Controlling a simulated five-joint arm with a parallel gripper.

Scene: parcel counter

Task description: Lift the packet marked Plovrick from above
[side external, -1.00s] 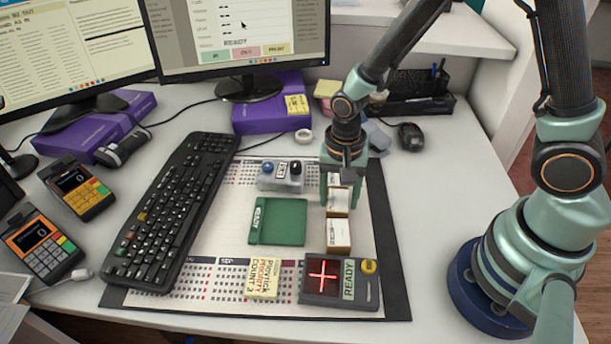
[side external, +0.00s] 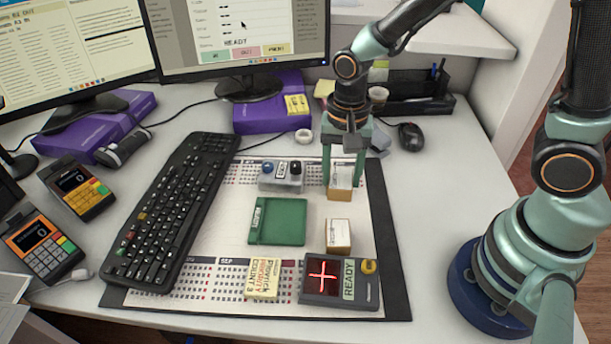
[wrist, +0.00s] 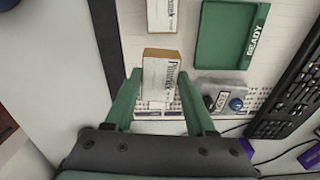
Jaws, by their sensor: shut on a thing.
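My gripper (side external: 343,177) is shut on a small white-faced, brown-sided packet (side external: 340,193), with a finger on either side from above. In the wrist view the packet (wrist: 159,77) sits between the fingertips (wrist: 159,84); its dark lettering starts with "P", and the rest is hard to read. A second, similar packet (side external: 338,236) lies nearer the front and is apart from the held one. It also shows at the top of the wrist view (wrist: 162,14), its lettering cut off. I cannot tell how high the held packet is above the mat.
A green READY tray (side external: 277,221) lies left of the packets, with a grey button box (side external: 281,177) behind it. In front are a yellow note (side external: 263,279) and a dark device with a lit red cross (side external: 340,282). The keyboard (side external: 172,215) is farther left, the mouse (side external: 411,137) behind right.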

